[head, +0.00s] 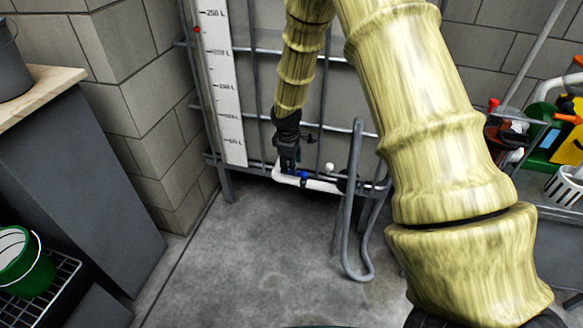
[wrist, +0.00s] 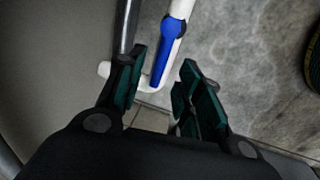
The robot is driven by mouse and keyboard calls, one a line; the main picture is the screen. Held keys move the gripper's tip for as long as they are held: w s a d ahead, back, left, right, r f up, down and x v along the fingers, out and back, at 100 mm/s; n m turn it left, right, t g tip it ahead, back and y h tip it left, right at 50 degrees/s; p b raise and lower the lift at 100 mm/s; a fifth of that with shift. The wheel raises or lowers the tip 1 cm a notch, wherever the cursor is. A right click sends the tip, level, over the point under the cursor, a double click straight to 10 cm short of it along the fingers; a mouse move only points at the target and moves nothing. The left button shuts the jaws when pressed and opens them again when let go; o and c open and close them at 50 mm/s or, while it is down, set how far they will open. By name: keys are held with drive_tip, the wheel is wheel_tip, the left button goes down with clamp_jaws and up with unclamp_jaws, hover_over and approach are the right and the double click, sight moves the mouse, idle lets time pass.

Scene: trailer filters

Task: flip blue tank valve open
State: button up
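The blue valve handle (wrist: 167,52) shows in the wrist view on a white pipe (wrist: 181,8). It points down the picture, roughly along the pipe, at a slight angle. My gripper (wrist: 162,64) is open, with one finger on each side of the handle's lower end in the picture. I cannot tell whether either finger touches it. In the head view, a small patch of blue valve (head: 303,176) shows on the white pipe (head: 322,185), just right of my gripper (head: 289,163). My gripper partly hides the pipe there.
The valve pipe runs low along a grey metal frame (head: 226,185) holding a tank with a level scale (head: 222,85). A bent grey pipe (head: 352,200) stands to the right. A dark cabinet (head: 75,185) is at left. Concrete floor (head: 250,260) between them is clear.

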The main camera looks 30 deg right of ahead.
wheel_tip(320, 180, up, 8)
drive_tip(key=s+a, duration=0.1)
idle(0.4)
drive_tip(key=shift+s+a, duration=0.1)
drive_tip(key=s+a+f+m+g+y, duration=0.1)
drive_tip(key=s+a+f+m, duration=0.1)
drive_tip(key=s+a+f, duration=0.5)
drive_tip(key=s+a+f+m+y, duration=0.1)
drive_tip(key=s+a+f+m, duration=0.15)
drive_tip(key=s+f, duration=0.8)
drive_tip(key=s+a+f+m, duration=0.2)
drive_tip(key=s+f, duration=0.3)
drive_tip(key=s, duration=0.7)
drive_tip(key=s+a+f+m, duration=0.3)
drive_tip(key=s+f, duration=0.2)
drive_tip(key=s, duration=0.7)
wheel_tip(320, 180, up, 24)
drive_tip(key=p, duration=2.4)
drive_tip(key=shift+w+d+g+p, duration=0.15)
drive_tip(key=shift+w+g+p, duration=0.05)
drive_tip(key=shift+g+p, duration=0.15)
drive_tip(key=shift+s, duration=0.1)
